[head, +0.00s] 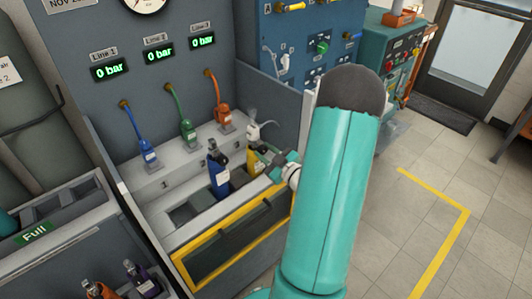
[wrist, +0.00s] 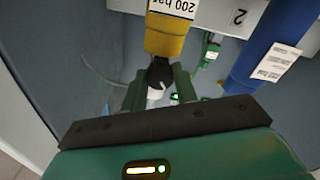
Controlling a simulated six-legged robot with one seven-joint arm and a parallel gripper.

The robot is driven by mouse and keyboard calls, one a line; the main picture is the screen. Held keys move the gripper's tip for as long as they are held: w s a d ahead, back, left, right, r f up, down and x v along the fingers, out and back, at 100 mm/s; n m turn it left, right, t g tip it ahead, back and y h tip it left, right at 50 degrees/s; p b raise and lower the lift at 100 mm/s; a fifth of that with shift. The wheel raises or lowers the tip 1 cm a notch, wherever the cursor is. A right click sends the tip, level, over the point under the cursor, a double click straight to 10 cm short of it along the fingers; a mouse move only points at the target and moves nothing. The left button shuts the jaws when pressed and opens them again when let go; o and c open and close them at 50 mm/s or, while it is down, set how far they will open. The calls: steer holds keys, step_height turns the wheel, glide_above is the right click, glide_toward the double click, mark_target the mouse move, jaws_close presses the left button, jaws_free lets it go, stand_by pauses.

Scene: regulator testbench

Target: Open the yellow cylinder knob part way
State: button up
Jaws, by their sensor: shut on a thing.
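The yellow cylinder (head: 252,164) stands in the bench bay beside a blue cylinder (head: 219,175), largely hidden behind my gripper. In the wrist view the yellow cylinder (wrist: 166,40) shows upside down with a white "200 bar" label. Its black knob (wrist: 158,72) has a white mark on it. My gripper (wrist: 159,88) has its two green fingers on either side of the knob, shut on it. In the head view my gripper (head: 268,160) is at the top of the yellow cylinder, reaching in from the right.
Blue, green and orange hoses (head: 183,114) hang above the bay. Three displays (head: 158,52) read 0 bar. A yellow-framed panel (head: 230,245) stands in front of the bay. A blue panel (head: 318,40) is behind. Open floor (head: 410,235) lies to the right.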

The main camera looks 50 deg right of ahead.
stand_by(0.4)
steer(key=o, duration=1)
steer(key=s, duration=0.4)
steer(key=s+a, duration=0.1)
steer(key=s, duration=0.8)
steer(key=shift+s+a, duration=0.25)
steer(key=shift+s, duration=0.15)
